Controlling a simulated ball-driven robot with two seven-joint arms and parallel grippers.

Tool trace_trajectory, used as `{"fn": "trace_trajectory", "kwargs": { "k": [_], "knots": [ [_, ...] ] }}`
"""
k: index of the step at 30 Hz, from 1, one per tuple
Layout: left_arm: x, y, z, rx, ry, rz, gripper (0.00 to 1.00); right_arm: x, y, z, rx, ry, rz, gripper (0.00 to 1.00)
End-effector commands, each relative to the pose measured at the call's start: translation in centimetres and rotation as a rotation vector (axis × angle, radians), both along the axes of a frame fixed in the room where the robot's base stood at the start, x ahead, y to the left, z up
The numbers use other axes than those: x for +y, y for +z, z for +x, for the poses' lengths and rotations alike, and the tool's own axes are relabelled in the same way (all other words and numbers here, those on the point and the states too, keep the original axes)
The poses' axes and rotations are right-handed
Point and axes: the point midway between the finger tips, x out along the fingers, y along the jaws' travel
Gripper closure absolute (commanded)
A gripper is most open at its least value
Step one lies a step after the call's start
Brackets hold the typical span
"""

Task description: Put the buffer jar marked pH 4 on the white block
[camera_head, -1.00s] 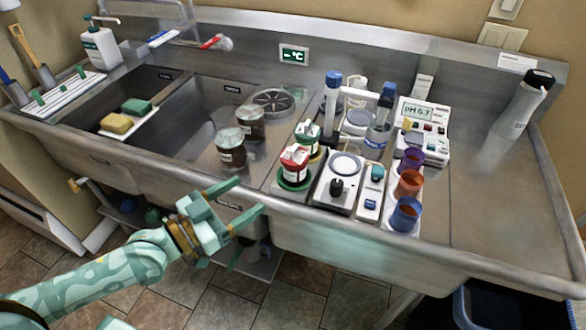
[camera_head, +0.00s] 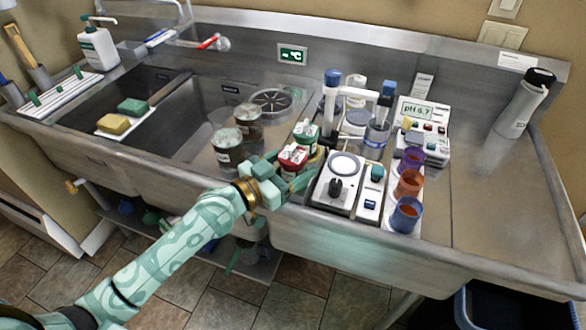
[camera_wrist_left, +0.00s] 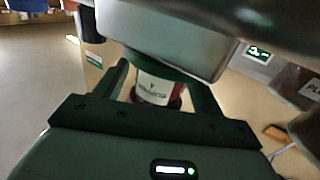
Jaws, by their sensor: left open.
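A red-lidded jar with a white label (camera_head: 292,157) stands at the counter's front edge, left of the white instruments. A green-lidded jar (camera_head: 306,133) stands right behind it. I cannot read a pH mark on either. My left gripper (camera_head: 291,171) is open at the red-lidded jar, its fingers on either side. In the left wrist view the labelled jar (camera_wrist_left: 155,90) shows between the two spread fingers; contact is unclear. A white stirrer unit with a round plate (camera_head: 324,197) stands to the right. I cannot tell which white piece is the white block. My right gripper is out of view.
Two dark jars (camera_head: 228,155) stand left of my gripper. Purple, orange (camera_head: 409,183) and blue cups line the right. A pH meter (camera_head: 413,112) and a beaker (camera_head: 377,131) with probes stand behind. The counter at far right is largely clear.

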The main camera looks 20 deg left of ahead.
Motion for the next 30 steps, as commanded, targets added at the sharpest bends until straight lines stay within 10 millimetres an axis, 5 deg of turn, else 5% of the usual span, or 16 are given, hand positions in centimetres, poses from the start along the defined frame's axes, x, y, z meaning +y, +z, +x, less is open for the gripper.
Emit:
{"fn": "trace_trajectory", "kwargs": {
  "k": [3,11,20,26,30],
  "knots": [
    [0.0,0.0,0.0,0.000,0.000,0.000,0.31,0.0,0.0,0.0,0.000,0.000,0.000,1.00],
    [0.1,0.1,0.0,-0.001,0.001,-0.001,1.00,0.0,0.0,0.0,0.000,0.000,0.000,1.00],
    [0.0,0.6,-0.1,-0.002,0.000,0.000,1.00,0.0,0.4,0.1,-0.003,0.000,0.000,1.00],
    [0.0,3.8,-0.1,-0.008,0.000,-0.001,1.00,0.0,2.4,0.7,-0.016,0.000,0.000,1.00],
    [-0.7,7.1,-2.5,-0.006,0.000,-0.004,1.00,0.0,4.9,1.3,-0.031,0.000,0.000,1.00]
  ]
}}
